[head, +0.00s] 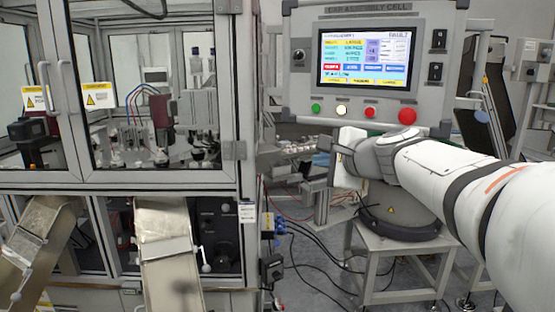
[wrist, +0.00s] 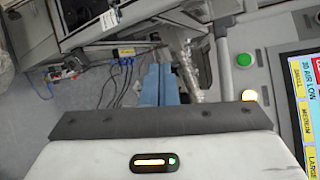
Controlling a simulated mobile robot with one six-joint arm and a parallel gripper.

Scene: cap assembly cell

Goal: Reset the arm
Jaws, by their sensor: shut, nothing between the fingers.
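My arm reaches in from the right in the head view. My gripper (head: 325,150) is just below the control panel (head: 455,60), on its lower left side. In the wrist view my gripper (wrist: 160,72) shows as two blue fingers side by side, shut with nothing between them. The fingers point past the panel's edge toward the cell area and touch nothing that I can see. The fingertips are small and hard to make out in the head view.
The panel has a lit screen (head: 364,58), a green button (head: 316,108), a lit white button (head: 341,110), a small red button (head: 370,112) and a large red button (head: 407,116). A glazed machine cabinet (head: 240,120) with metal chutes (head: 163,235) stands left. Cables cross the floor.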

